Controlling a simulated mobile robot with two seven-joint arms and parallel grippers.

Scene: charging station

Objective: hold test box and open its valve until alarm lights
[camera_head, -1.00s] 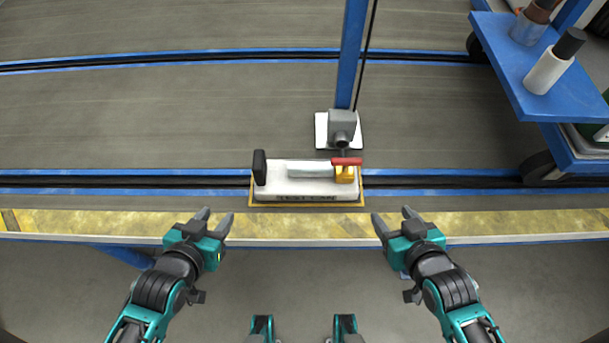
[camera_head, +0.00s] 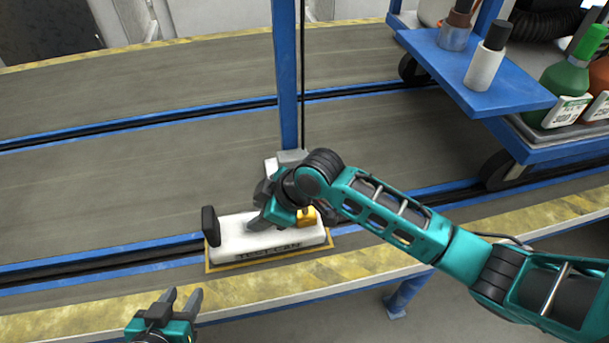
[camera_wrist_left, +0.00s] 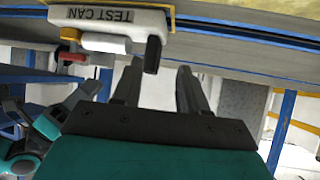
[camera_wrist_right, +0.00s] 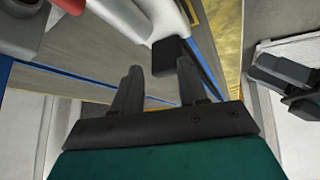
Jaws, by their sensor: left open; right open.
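The white test box (camera_head: 280,246), labelled TEST CAN, sits on its yellow-edged base at the bench's front edge. Its black end piece (camera_head: 210,226) is at the left, its yellow valve body (camera_head: 307,217) at the right. The red valve lever (camera_wrist_left: 72,57) shows in the left wrist view; my right arm hides it in the head view. My right gripper (camera_head: 259,204) is open and empty over the box; in the right wrist view the black end piece (camera_wrist_right: 170,55) appears beyond its fingertips. My left gripper (camera_head: 181,298) is open and empty in front of the box.
A blue post (camera_head: 287,80) stands behind the box. A blue cart (camera_head: 480,80) with bottles is at the right, with a green bottle (camera_head: 565,88) on its lower shelf. The grey surface left of the post is clear.

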